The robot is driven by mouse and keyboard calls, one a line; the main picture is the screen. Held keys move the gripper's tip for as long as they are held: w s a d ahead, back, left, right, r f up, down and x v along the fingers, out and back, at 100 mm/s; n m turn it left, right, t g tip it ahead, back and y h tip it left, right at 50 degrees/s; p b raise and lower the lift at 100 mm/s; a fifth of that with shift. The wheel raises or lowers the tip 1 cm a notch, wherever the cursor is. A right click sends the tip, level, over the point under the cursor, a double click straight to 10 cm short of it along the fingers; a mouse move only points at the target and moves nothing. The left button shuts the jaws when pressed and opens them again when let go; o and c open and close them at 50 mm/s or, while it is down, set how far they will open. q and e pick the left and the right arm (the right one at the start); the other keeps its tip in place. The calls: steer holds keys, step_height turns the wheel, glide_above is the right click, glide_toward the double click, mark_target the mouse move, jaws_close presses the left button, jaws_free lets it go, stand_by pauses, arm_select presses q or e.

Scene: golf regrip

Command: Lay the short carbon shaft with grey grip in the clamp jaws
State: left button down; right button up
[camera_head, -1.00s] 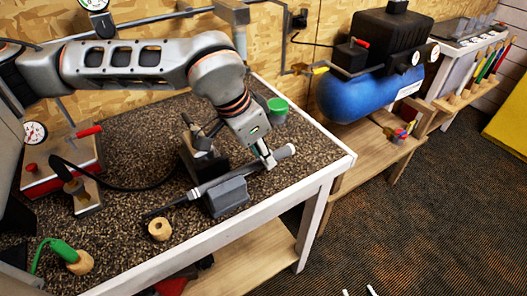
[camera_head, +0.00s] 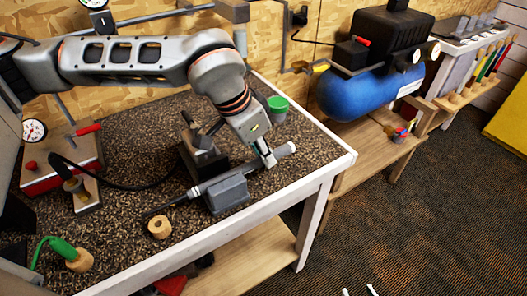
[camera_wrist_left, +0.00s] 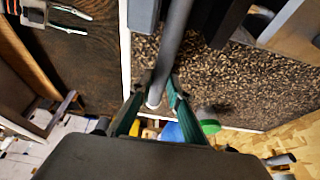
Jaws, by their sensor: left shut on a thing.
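My left gripper (camera_head: 268,160) is shut on the grey grip (camera_head: 284,151) near its butt end, over the bench's right part. The shaft runs down-left from the grip to its dark thin end (camera_head: 155,212). The clamp has a grey front block (camera_head: 228,193) and a dark rear block (camera_head: 203,162). The grip passes between them; I cannot tell whether it rests on anything. In the left wrist view the grip (camera_wrist_left: 172,50) lies between the green-sided fingers, with the blocks either side. My right gripper (camera_head: 358,292) shows only two pale, parted tips at the bottom edge.
A cork ring (camera_head: 159,227) lies near the shaft's thin end. A green cup (camera_head: 278,106) stands behind the grip. The speckled bench top (camera_head: 120,130) has free room behind the clamp.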

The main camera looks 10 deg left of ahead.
arm_select(q)
steer(key=shift+f, duration=0.25)
steer(key=c, duration=1.8)
jaws_free()
steer(key=v, duration=1.2)
